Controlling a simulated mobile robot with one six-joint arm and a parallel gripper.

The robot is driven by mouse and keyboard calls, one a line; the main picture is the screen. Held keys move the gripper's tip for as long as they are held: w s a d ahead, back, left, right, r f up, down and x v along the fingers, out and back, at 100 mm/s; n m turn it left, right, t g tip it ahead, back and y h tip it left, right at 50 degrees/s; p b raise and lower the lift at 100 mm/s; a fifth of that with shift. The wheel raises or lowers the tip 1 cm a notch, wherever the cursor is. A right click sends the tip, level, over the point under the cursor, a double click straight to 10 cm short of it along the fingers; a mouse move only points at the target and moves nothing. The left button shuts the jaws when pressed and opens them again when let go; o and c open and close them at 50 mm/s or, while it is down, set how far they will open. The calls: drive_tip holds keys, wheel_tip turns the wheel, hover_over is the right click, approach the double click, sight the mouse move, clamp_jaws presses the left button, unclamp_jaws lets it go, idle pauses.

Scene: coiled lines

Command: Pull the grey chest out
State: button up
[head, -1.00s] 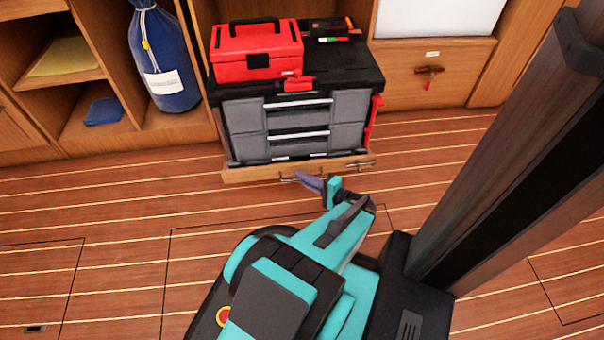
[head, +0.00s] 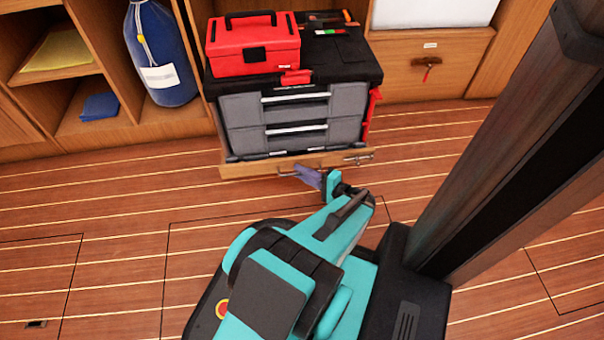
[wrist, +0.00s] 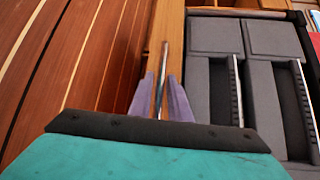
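The grey chest (head: 292,122) has a black top and two grey drawer fronts with pale handles. It stands on a low wooden pull-out (head: 232,170) with metal handles on its front. In the wrist view the chest's grey fronts (wrist: 213,85) fill the right side. My gripper (head: 308,177) is low at the front of the wooden pull-out, by its handle. In the wrist view my gripper's purple fingers (wrist: 160,92) stand either side of a metal handle bar (wrist: 163,62). They look open around the bar; firm contact does not show.
A red toolbox (head: 254,50) and small tools sit on the chest. A blue bag (head: 160,60) stands in a shelf to the left. A wooden drawer (head: 430,68) with a hanging key is to the right. The plank floor (head: 110,200) in front is clear.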

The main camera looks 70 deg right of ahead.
drive_tip(key=p+v, duration=0.4)
drive_tip(key=v, duration=0.9)
drive_tip(key=shift+s+p, duration=0.25)
drive_tip(key=shift+p, duration=0.1)
drive_tip(key=shift+a, duration=0.15)
drive_tip(key=shift+r, duration=0.1)
